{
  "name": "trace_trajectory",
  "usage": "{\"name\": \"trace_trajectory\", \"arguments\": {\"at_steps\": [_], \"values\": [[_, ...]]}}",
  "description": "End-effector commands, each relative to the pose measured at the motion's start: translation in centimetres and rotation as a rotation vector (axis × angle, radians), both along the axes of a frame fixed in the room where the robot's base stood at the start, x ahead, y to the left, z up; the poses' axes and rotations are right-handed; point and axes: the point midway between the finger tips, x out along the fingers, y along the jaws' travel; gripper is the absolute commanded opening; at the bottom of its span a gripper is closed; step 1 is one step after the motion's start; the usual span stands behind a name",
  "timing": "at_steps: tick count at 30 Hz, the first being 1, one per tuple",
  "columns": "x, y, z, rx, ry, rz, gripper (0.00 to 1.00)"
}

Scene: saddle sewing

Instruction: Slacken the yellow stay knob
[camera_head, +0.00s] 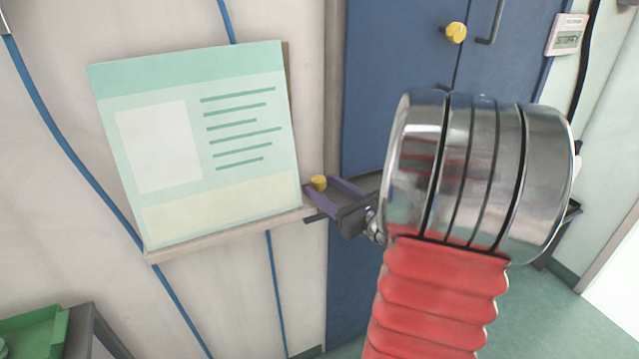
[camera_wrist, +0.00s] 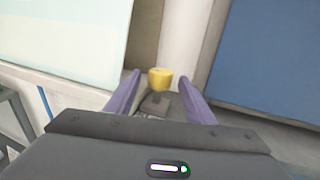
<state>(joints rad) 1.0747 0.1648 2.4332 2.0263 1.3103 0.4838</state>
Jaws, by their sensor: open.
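A small yellow knob (camera_head: 318,183) sits by the right end of the ledge under the pale green board. It also shows in the wrist view (camera_wrist: 160,78), on top of a dark fitting. My gripper (camera_head: 323,188) is open, and its two purple fingers point at this knob. In the wrist view the knob appears between the fingertips (camera_wrist: 158,83), with a gap on each side. I cannot tell whether the tips reach fully around it. Part of the fitting is hidden by my gripper's body.
Another yellow knob (camera_head: 456,32) is on the blue cabinet (camera_head: 400,90), beside a dark door handle. The board (camera_head: 240,110) leans above its ledge (camera_head: 220,236), close to my gripper. A green tray (camera_head: 35,330) stands at lower left. Blue cables run down the wall.

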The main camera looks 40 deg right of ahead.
Motion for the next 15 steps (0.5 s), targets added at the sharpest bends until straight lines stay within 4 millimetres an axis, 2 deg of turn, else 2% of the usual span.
{"name": "trace_trajectory", "arguments": {"at_steps": [6, 15], "values": [[2.3, 0.0, 0.0, 0.0, 0.0, 0.003, 0.49], [2.9, 0.0, 0.0, -0.001, -0.001, 0.001, 0.49]]}}
